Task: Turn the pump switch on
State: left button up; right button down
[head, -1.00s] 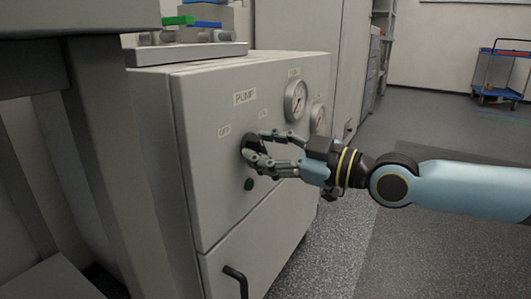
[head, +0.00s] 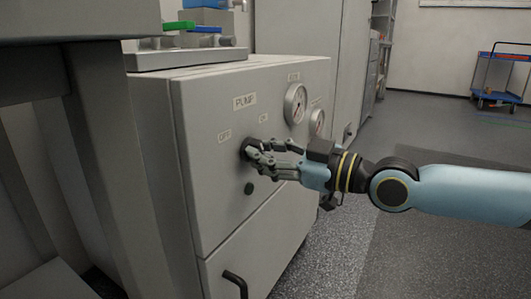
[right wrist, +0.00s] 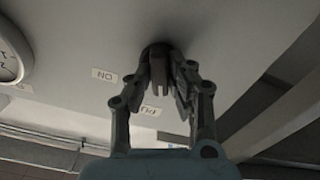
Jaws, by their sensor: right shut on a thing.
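The pump switch (head: 247,147) is a dark round knob on the front of a pale grey cabinet (head: 215,200), below the PUMP label (head: 245,100). The OFF label (head: 224,136) is at its upper left and the ON label (head: 263,118) at its upper right. My right gripper (head: 257,150) is shut on the switch; its fingers hide most of it. My left gripper is not in view.
A grey table leg (head: 115,150) stands at left.

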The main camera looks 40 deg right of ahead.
jog(key=shift+m, duration=5.4)
jog(key=shift+f, duration=0.1)
jog(key=c, duration=1.2)
grip_release()
jog(key=shift+c, duration=0.2)
